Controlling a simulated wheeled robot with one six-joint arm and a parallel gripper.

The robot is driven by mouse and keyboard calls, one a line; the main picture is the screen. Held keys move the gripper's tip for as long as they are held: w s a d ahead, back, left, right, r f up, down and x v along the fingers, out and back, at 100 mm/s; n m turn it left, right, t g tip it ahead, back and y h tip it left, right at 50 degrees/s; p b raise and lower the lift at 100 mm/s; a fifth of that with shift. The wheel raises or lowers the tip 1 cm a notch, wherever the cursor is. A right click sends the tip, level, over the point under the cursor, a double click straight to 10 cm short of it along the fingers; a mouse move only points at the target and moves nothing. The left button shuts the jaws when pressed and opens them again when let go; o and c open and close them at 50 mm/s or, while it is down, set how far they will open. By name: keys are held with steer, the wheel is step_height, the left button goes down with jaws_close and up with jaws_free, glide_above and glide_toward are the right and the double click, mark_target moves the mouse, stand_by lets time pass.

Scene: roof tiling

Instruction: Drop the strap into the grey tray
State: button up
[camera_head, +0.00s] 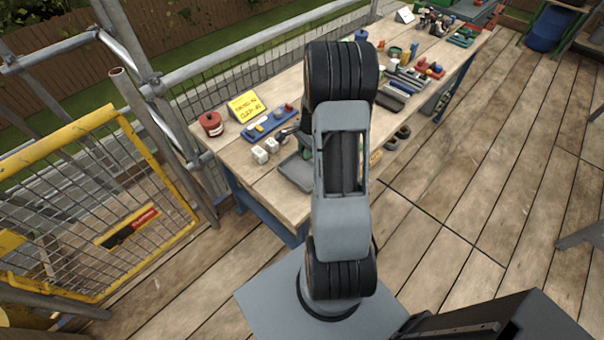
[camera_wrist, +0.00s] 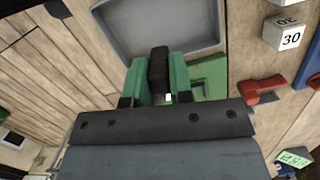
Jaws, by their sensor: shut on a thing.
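My gripper (camera_wrist: 158,88) shows in the wrist view, its green fingers shut on a dark strap (camera_wrist: 158,62) that stands up between them. The grey tray (camera_wrist: 210,48) lies just beyond the fingertips, and the strap's far end overlaps its near edge in the picture. The height of the strap above the tray is hard to tell. In the head view the grey tray (camera_head: 297,178) sits at the near end of the workbench, partly covered by my arm. My gripper and the strap are mostly hidden there.
A green item (camera_wrist: 212,72) and a red piece (camera_wrist: 258,92) are right of my gripper. More tools crowd the bench's far part.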

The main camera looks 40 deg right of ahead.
steer(key=shift+f, duration=0.65)
steer(key=o, duration=0.8)
steer(key=shift+o, duration=0.2)
steer(key=shift+r, duration=0.15)
step_height(320, 180, up, 14)
steer(key=d+b, duration=0.2)
steer(key=shift+f, duration=0.25)
